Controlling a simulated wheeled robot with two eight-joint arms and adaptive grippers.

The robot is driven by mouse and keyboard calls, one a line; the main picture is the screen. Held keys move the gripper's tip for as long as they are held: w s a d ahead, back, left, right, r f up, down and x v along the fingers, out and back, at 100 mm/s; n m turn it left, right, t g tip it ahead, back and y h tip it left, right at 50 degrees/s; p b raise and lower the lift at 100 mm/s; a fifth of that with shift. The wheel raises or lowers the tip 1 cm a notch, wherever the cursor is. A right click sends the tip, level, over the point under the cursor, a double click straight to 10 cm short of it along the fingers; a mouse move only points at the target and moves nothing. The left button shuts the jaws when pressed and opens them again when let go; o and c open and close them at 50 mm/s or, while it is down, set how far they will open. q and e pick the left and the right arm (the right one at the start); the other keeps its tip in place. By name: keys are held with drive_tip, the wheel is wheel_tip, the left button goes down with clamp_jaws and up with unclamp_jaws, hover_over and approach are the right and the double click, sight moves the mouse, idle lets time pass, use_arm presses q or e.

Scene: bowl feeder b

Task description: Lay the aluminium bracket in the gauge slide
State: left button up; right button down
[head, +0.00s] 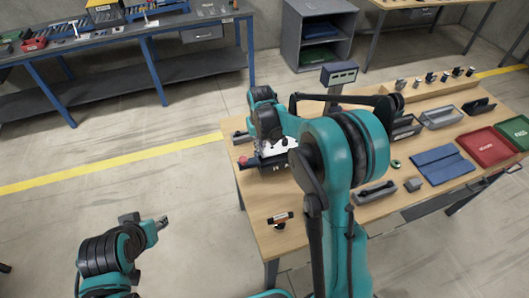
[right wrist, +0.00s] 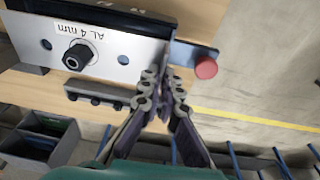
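The aluminium bracket (right wrist: 100,47) is a silver plate with round holes, marked "AL 4 mm". In the head view its bright metal (head: 280,146) shows at the table's left end. It is at the dark gauge slide (head: 262,163), which has a red knob; how fully it is seated is hidden. My left gripper (head: 161,223) hangs over the floor at the lower left, away from the table.
The slide's red knob (right wrist: 206,68) sticks out just right of my right fingers. A small orange-and-black item (head: 280,219) lies at the table's front left.

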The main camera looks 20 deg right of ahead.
drive_tip(key=shift+f+b, duration=0.3)
drive_tip(key=shift+f, duration=2.15)
drive_tip(key=shift+f, duration=0.15)
drive_tip(key=c, duration=1.7)
unclamp_jaws()
